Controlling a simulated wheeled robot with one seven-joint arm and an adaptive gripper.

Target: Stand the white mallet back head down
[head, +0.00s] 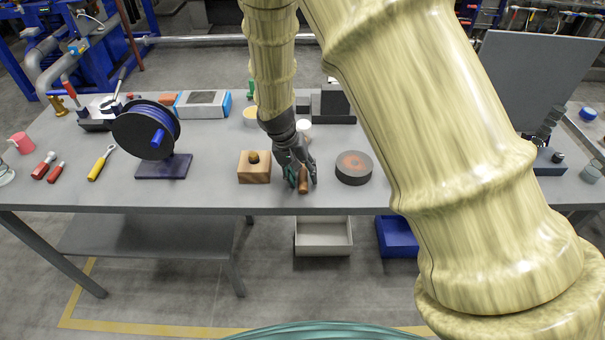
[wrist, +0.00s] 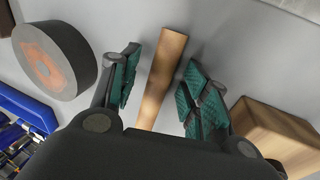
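The brown wooden handle (head: 303,181) of the mallet lies on the grey table near its front edge. In the wrist view the handle (wrist: 163,75) runs between the fingers, with a visible gap on both sides. A white round piece (head: 304,126) shows just behind my gripper in the head view; it looks like the mallet's head, but the join is hidden by the gripper. My gripper (head: 302,176) points down over the handle. Its green-padded fingers are open and apart in the wrist view (wrist: 162,68). The wrist view does not show the mallet's head.
A wooden block (head: 254,174) with a round knob stands close on the left. A dark disc with an orange top (head: 354,168) stands on the right. Dark blocks (head: 334,104) and a yellowish round item (head: 251,117) are behind. A cable reel (head: 147,131) stands farther left.

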